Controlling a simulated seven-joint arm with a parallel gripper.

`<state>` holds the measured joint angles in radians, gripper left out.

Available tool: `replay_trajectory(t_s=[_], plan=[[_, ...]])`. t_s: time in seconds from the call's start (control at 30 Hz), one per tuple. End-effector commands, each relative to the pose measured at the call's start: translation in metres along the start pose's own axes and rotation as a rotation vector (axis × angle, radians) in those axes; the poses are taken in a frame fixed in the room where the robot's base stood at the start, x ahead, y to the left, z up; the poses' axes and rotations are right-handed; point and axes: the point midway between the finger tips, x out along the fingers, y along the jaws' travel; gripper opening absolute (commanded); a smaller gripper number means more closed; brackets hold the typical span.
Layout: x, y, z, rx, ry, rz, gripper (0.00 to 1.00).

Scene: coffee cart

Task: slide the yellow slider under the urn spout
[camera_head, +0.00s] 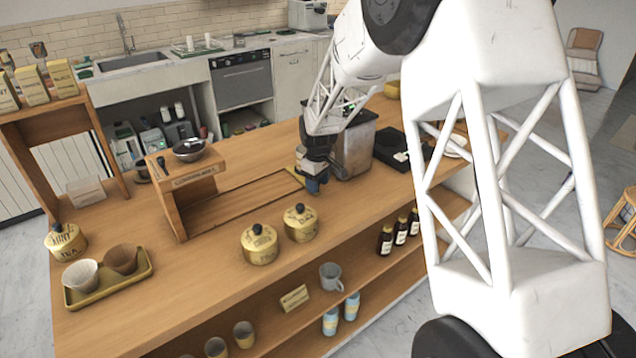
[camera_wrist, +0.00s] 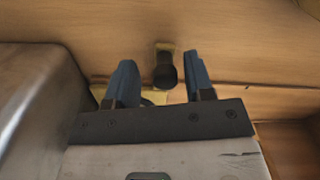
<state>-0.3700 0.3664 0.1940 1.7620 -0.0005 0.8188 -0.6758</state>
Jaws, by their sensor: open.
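The metal urn (camera_head: 356,150) stands on the wooden counter, right beside my gripper. Its grey side (camera_wrist: 38,112) fills the left of the wrist view. I cannot make out its spout. My gripper (camera_head: 316,186) is open and low over the counter. In the wrist view its two blue fingers (camera_wrist: 160,78) stand on either side of a black knob (camera_wrist: 164,74), with a gap to each. The knob has a small yellow plate behind it, and yellow shows beneath it, likely the slider. In the head view a yellow piece (camera_head: 295,176) shows just left of my gripper, mostly hidden by it.
A recessed wooden track (camera_head: 245,203) runs left from my gripper. Two yellow lidded jars (camera_head: 259,246) (camera_head: 301,224) stand in front of it. A wooden stand (camera_head: 187,177) with a bowl is at its left end. A black tray (camera_head: 392,147) lies right of the urn.

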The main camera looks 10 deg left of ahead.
Motion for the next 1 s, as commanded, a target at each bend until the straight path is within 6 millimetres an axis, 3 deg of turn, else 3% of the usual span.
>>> replay_trajectory(t_s=[0.27, 0.63, 1.0], plan=[[-0.022, 0.0, 0.0, 0.0, 0.002, 0.001, 0.48], [-0.066, 0.001, 0.0, 0.0, 0.002, 0.002, 0.48], [-0.077, 0.001, 0.0, 0.001, 0.0, 0.001, 0.48]])
